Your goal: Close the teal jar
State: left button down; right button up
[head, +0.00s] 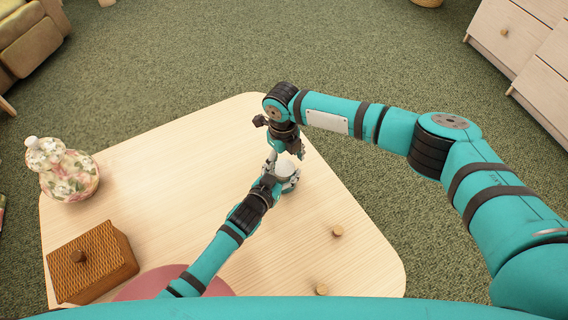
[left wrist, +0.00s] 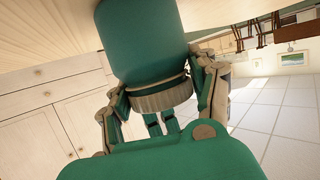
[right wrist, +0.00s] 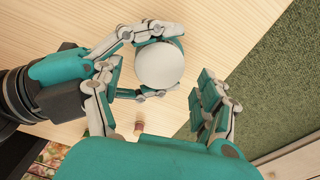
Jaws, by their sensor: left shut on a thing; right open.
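The teal jar (left wrist: 143,40) stands on the table with a pale ribbed lid (left wrist: 162,95) at its mouth. The lid's round white top also shows in the right wrist view (right wrist: 160,65) and the head view (head: 285,169). The lid looks level; I cannot tell how tightly it sits. My left gripper (head: 282,184) is shut on the jar from the side, its fingers around it near the lid. My right gripper (right wrist: 158,88) is open above the jar, with the lid between and beyond its fingers, apparently not touching. The arms hide most of the jar in the head view.
A floral lidded jar (head: 70,178) and a wicker box (head: 103,262) stand at the table's left. A pink round thing (head: 150,285) lies partly under my left arm. Two small wooden knobs (head: 337,231) (head: 321,289) are at right. The table (head: 190,150) is otherwise clear.

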pick_arm(q)
jog(key=shift+s+f, duration=0.1)
jog(key=shift+f, duration=0.15)
pick_arm(e)
notch_tip(320, 180, up, 2)
jog(key=shift+a+r, duration=0.1)
jog(key=shift+a, duration=0.05)
jog(key=o, duration=0.4)
jog(key=shift+o, duration=0.2)
notch_tip(320, 180, up, 12)
dwell(0.3)
